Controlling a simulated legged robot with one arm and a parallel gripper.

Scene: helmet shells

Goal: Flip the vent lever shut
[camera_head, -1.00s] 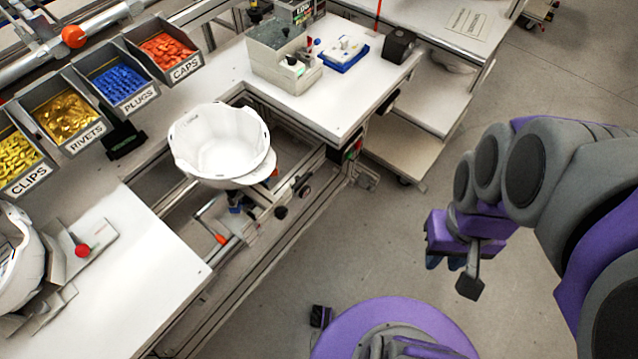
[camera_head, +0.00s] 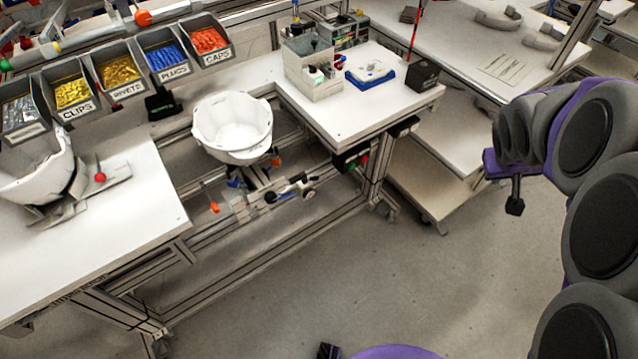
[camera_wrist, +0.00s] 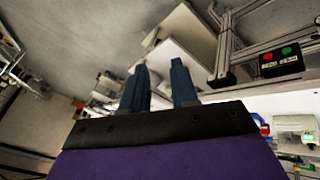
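A white helmet shell (camera_head: 232,128) sits open side up in a holder at the gap in the bench, in the head view. A second white shell (camera_head: 38,178) stands tilted in a fixture with a red knob (camera_head: 100,178) on the left bench top. I cannot make out a vent lever on either shell. My gripper shows in the wrist view (camera_wrist: 159,76) with its two blue fingers apart and nothing between them.
Bins of clips (camera_head: 73,93), rivets (camera_head: 117,72), plugs (camera_head: 166,58) and caps (camera_head: 209,42) line the back. A blue tray (camera_head: 370,77) and a black box (camera_head: 422,75) stand on the right bench. A shelved cart (camera_head: 430,180) is beside it. The front floor is clear.

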